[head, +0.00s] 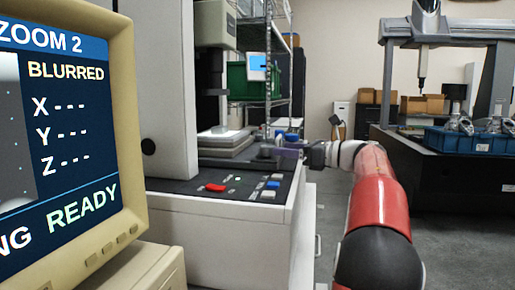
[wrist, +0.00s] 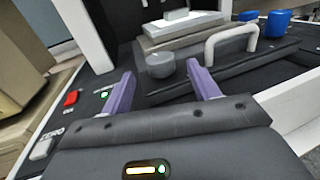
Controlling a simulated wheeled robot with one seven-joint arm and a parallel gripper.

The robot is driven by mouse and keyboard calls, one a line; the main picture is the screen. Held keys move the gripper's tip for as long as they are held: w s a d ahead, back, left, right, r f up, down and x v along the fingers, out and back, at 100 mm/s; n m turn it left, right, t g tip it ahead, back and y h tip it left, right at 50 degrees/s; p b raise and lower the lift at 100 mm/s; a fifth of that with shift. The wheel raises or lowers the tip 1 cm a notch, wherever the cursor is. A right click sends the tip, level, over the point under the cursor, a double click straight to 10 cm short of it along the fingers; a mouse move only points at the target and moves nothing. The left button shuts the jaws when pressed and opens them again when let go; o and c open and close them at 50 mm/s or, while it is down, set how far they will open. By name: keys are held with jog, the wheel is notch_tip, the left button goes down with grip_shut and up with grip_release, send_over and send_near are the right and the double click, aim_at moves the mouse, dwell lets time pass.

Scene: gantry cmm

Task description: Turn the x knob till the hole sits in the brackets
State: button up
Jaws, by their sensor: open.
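A grey round knob (wrist: 160,66) stands on the black control deck in the wrist view, just beyond and between my fingertips. No label on it is readable, so I cannot tell that it is the x knob. My gripper (wrist: 163,86) has two purple fingers spread apart with nothing held between them. In the head view my gripper (head: 288,150) reaches in from the right over the deck. The monitor (head: 70,115) reads ZOOM 2, BLURRED, dashes for X, Y and Z, and READY. Its image is cut off at the left; no hole or brackets are visible.
A pale curved handle (wrist: 232,40) stands right of the knob, with blue knobs (wrist: 276,23) beyond. A red button (wrist: 71,98) and white button (wrist: 43,147) lie left. The stage (head: 226,140) stands behind. Blue bins (head: 465,139) sit on another bench, right.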

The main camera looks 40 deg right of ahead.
aim_at(267, 145)
jog(key=p+x, duration=0.1)
jog(key=x, duration=0.5)
jog(key=shift+w+a, duration=0.15)
jog(key=shift+w, duration=0.15)
jog(key=c, duration=1)
jog(key=shift+f+m+h+b, duration=0.1)
jog(key=shift+m+h+b, duration=0.25)
jog(key=shift+b, duration=0.25)
